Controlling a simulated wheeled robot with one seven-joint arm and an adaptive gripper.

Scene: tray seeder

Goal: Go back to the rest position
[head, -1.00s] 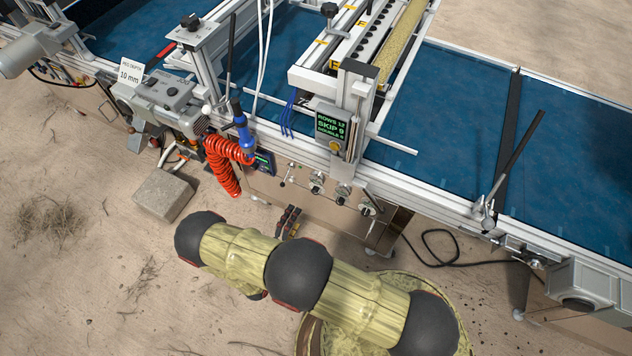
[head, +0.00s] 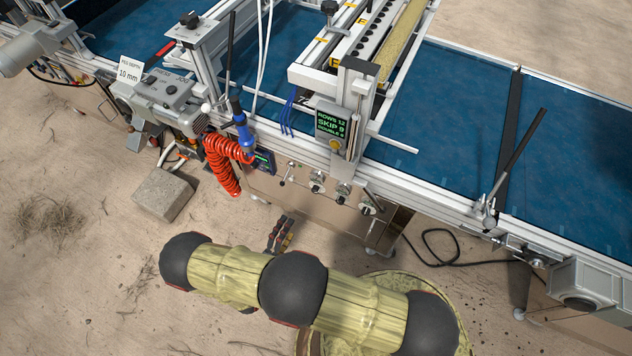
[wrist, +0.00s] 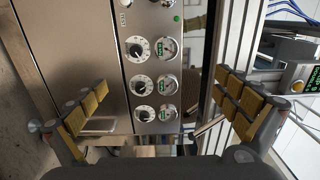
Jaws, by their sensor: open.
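My gripper (wrist: 160,112) is open and empty in the wrist view, with its yellow-padded fingers spread wide to the left and right. Between the fingers, further off, is the seeder's steel control panel (wrist: 115,60) with several dials and gauges; nothing touches the pads that I can see. In the head view my yellow-and-black arm stretches across the bottom, in front of the machine. Dark, jointed gripper parts (head: 281,234) show just above the arm, apart from the panel (head: 300,192); the rest of the gripper is hidden behind the arm.
The tray seeder with its blue conveyor belt (head: 450,110) runs diagonally across the scene. A coiled red hose (head: 221,168) hangs at its front. A concrete block (head: 162,194) lies on the sand at left. A black cable (head: 450,255) lies at right. Sand at lower left is open.

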